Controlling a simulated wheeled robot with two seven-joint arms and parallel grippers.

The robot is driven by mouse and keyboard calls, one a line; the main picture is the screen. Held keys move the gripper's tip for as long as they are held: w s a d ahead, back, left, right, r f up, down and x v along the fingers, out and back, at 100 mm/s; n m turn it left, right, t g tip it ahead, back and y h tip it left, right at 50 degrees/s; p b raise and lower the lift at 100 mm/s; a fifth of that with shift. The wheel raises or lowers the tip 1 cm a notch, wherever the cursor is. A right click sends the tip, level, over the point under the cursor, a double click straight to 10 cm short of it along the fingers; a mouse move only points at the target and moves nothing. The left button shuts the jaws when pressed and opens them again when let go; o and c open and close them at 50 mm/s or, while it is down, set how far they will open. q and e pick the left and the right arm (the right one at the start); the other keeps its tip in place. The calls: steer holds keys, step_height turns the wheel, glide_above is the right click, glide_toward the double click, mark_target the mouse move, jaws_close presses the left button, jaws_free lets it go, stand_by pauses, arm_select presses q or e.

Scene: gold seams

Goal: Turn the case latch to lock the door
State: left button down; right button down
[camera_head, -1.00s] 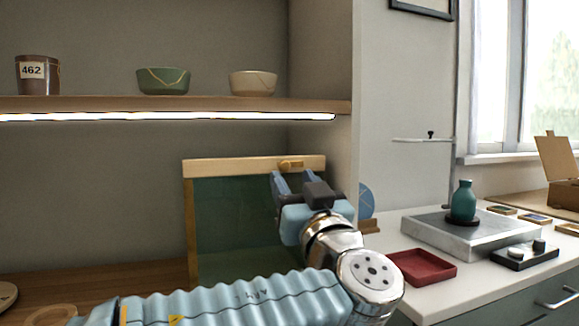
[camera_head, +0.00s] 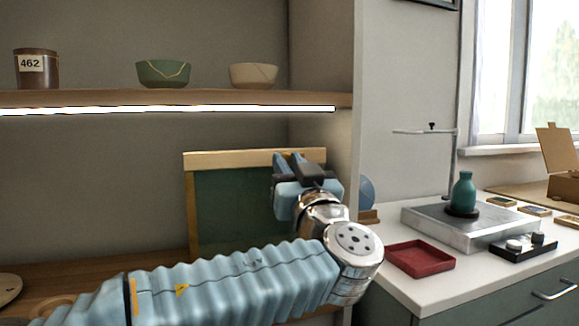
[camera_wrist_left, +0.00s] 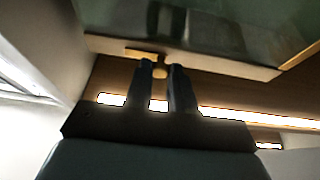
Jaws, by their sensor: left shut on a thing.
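The glass-fronted case door (camera_head: 230,210) stands under the shelf, with a pale wooden top rail (camera_head: 235,161) and dark green glass. My left gripper (camera_head: 291,160) is at the right part of that rail. The case latch (camera_wrist_left: 142,54) shows in the left wrist view as a small brass-coloured piece on the rail, with its knob between my left fingertips (camera_wrist_left: 163,73). The fingers are shut on the latch. In the head view my gripper hides the latch, so its exact angle is hard to tell. My right gripper is not in view.
A lit shelf (camera_head: 110,98) above holds a brown pot (camera_head: 36,75), a green bowl (camera_head: 163,74) and a beige bowl (camera_head: 254,76). A side wall stands right of the case. The right counter holds a red tray (camera_head: 420,260) and a teal vase (camera_head: 463,193) on a grey slab.

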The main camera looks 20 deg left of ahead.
arm_select(q)
steer(key=shift+f, duration=0.1)
steer(key=m+h, duration=0.2)
steer(key=m, duration=0.3)
steer(key=m+h+b, duration=0.1)
steer(key=m+h, duration=0.2)
steer(key=m, duration=0.3)
steer(key=r+m+h, duration=0.1)
steer(key=m+h, duration=0.1)
steer(key=m, duration=0.3)
steer(key=shift+s+a+t+h+b, duration=0.25)
steer(key=shift+a+t+h+b, duration=0.1)
steer(key=shift+t+h, duration=0.05)
steer(key=m+g+p, duration=0.1)
steer(key=m+p, duration=0.2)
steer(key=m, duration=0.1)
steer(key=shift+r+h, duration=0.15)
steer(key=shift+h, duration=0.25)
steer(key=shift+m+g+p, duration=0.4)
steer(key=shift+m+p, duration=0.75)
steer(key=shift+m, duration=0.15)
steer(key=shift+h, duration=0.3)
